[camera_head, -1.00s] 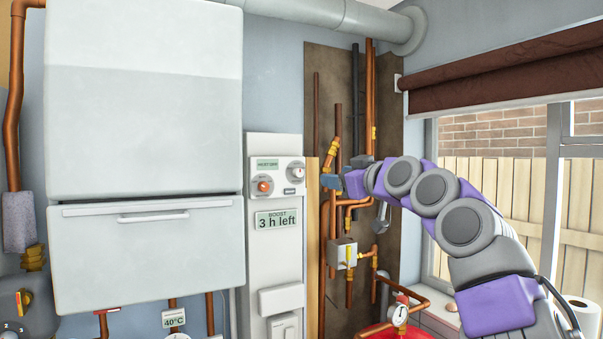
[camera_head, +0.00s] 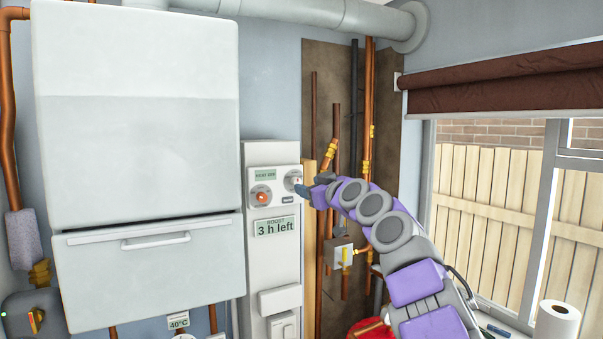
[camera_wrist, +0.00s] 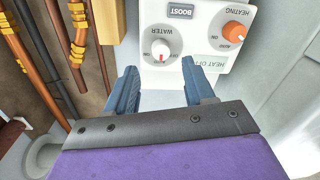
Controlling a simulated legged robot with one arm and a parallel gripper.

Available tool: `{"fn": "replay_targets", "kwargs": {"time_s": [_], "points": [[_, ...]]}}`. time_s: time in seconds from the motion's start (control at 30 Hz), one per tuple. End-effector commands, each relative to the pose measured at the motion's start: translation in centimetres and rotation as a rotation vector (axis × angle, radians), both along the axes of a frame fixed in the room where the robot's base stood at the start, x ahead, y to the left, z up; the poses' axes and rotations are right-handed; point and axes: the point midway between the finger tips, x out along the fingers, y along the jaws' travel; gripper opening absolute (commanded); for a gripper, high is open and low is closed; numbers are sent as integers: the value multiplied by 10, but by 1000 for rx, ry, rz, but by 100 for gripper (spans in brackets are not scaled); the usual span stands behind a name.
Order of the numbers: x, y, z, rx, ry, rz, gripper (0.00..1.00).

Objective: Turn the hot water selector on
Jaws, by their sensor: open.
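The hot water selector is the white WATER knob (camera_wrist: 160,50) with a red mark, on the white control panel (camera_wrist: 205,55). The wrist view shows the panel upside down. In the head view the knob (camera_head: 293,180) is at the panel's upper right. My gripper (camera_wrist: 160,80) is open, with its two blue fingers on either side of the knob's line and the knob just beyond the gap. Contact is not visible. In the head view my gripper (camera_head: 306,188) is just right of the knob.
The orange HEATING knob (camera_wrist: 235,32), BOOST button (camera_wrist: 181,11) and HEAT OFF display (camera_wrist: 207,66) share the panel. A wooden strip (camera_head: 309,220) and copper pipes (camera_head: 367,120) stand to the right. A large white boiler (camera_head: 140,150) is left of the panel.

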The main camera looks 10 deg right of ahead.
Motion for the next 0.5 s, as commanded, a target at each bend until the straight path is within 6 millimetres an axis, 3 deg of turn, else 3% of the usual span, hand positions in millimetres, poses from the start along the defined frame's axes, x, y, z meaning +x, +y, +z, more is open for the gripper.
{"fn": "replay_targets", "kwargs": {"time_s": [0.3,0.5], "points": [[32,13,4,3,2,3,53],[43,18,2,0,0,1,53]]}}
